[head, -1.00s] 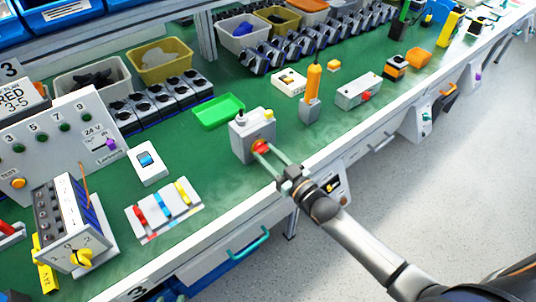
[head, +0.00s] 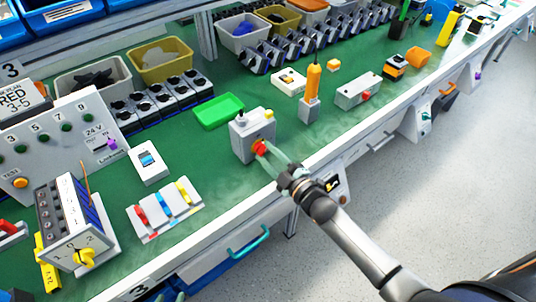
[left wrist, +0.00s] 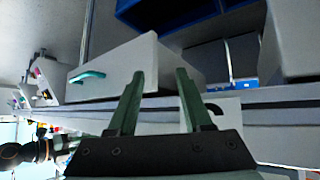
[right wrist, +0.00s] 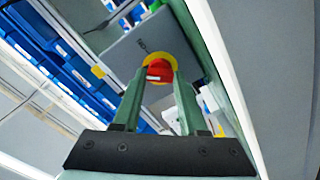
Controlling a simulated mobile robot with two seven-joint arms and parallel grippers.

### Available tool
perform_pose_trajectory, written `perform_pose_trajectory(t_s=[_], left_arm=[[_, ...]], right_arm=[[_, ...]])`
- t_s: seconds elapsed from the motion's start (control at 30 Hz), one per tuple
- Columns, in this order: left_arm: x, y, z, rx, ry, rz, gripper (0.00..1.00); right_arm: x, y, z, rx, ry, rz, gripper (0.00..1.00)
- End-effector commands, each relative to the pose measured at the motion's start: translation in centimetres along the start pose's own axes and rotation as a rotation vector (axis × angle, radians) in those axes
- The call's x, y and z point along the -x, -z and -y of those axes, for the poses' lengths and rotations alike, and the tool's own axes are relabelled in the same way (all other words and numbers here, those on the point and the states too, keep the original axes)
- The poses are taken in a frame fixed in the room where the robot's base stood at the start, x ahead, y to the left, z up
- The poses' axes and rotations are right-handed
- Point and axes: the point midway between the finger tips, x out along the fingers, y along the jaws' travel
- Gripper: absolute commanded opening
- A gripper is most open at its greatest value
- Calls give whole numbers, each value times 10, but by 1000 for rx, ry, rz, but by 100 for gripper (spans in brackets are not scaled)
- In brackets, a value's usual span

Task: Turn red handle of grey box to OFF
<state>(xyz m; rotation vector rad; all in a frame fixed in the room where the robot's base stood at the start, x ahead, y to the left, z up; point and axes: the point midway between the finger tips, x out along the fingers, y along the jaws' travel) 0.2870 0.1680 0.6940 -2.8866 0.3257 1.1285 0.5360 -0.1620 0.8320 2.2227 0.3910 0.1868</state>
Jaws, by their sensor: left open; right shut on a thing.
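In the right wrist view the red handle (right wrist: 159,71) sits on a yellow disc (right wrist: 181,57) on the grey box (right wrist: 127,58). My right gripper (right wrist: 158,76) is shut on the red handle, one finger on each side. My left gripper (left wrist: 157,76) is open and empty, below the bench front near a drawer.
A green tray (head: 219,111) lies behind the box. An orange-handled tool (head: 312,90) stands to its right. A panel with three coloured switches (head: 165,210) lies to the left. The drawer with a teal handle (head: 250,243) is below the bench edge.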

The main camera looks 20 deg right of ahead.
Motion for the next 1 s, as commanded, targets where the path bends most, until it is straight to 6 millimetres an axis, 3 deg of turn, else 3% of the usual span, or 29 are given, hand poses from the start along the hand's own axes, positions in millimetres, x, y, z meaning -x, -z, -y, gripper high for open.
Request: perform_pose_trajectory(t_s=[0.5, 1.0], left_arm=[[-7, -8, 0, 0, 0, 0, 50], [-11, -14, 0, 0, -1, 5, 50]], right_arm=[[0, -1, 1, 463, 0, 0, 0], [0, 0, 0, 680, 0, 0, 0]])
